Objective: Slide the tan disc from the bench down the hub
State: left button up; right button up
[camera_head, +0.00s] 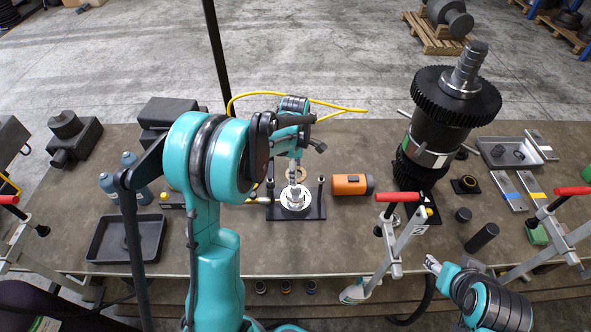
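The hub (295,198) is a short silver metal part with a round flange, standing upright on a black base plate (314,211) in the middle of the bench. A tan round edge (302,173) shows just behind it, partly hidden by my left gripper; I take it for the tan disc, but cannot tell whether it lies on the bench or is held. My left gripper (294,178) points down right above or behind the hub, too small and covered to show its fingers clearly. My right gripper (433,264) is low at the bench's front edge, away from the hub.
An orange cylinder (352,184) lies right of the hub. A tall dark gear stack (439,128) stands further right. Red-handled clamps (397,197) line the front edge. A black tray (101,240) sits at left. Bare bench (330,245) lies in front of the hub.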

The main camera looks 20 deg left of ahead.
pick_arm(q)
jog(key=shift+s+f+b, duration=0.1)
jog(key=shift+f+b, duration=0.35)
jog(key=shift+f, duration=0.3)
jog(key=shift+f+b, duration=1.1)
jog(key=shift+f, duration=0.75)
jog(key=shift+f+b, duration=1.1)
jog(key=shift+f, duration=0.2)
jog(key=o, duration=1.4)
jog(key=shift+c, duration=0.2)
